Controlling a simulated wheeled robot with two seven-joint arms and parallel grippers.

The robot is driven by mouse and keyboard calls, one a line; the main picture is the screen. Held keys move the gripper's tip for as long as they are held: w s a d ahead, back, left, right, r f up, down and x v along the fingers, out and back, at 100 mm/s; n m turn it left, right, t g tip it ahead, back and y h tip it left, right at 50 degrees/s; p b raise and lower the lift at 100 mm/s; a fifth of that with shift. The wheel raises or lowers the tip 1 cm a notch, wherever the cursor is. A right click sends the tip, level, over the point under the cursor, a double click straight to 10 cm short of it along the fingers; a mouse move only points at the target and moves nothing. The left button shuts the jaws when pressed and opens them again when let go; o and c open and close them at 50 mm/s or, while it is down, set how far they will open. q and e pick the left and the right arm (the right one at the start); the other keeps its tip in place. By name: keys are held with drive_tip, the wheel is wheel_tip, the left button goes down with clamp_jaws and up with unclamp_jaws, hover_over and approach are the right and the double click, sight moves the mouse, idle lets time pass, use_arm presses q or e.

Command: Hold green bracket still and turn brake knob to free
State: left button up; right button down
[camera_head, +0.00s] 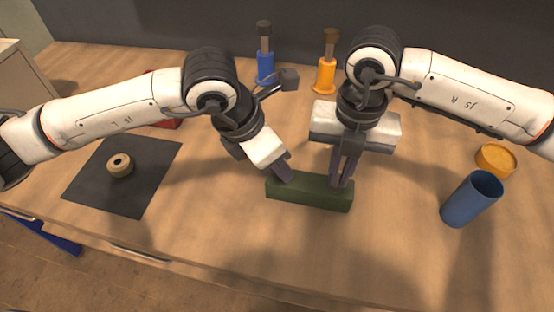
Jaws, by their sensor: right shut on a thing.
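The green bracket (310,192) is a long dark green block lying on the wooden table in the middle of the view. My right gripper (342,180) comes down on its right end, and its fingers are shut on the bracket there. My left gripper (284,174) reaches down at a tilt to the bracket's left end. Its fingers show edge-on, so I cannot tell whether they are open or shut, or whether they touch the bracket. I cannot make out a brake knob; it may be hidden by the grippers.
A black mat (100,190) with a tan ring (120,165) lies at left. A red object (170,124) is partly behind my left arm. Blue (265,68) and orange (326,75) upright tools stand behind. A blue cup (470,200) and orange disc (495,160) are at right.

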idle(0.4)
use_arm(q)
drive_tip(key=o, duration=1.1)
drive_tip(key=shift+c, duration=0.2)
drive_tip(key=shift+r, duration=0.1)
drive_tip(key=v, duration=1.1)
drive_tip(key=shift+r, duration=0.35)
drive_tip(key=shift+s+a, duration=0.1)
drive_tip(key=shift+s, duration=0.05)
use_arm(e)
drive_tip(key=c, duration=1.8)
unclamp_jaws()
drive_tip(key=shift+r, duration=0.1)
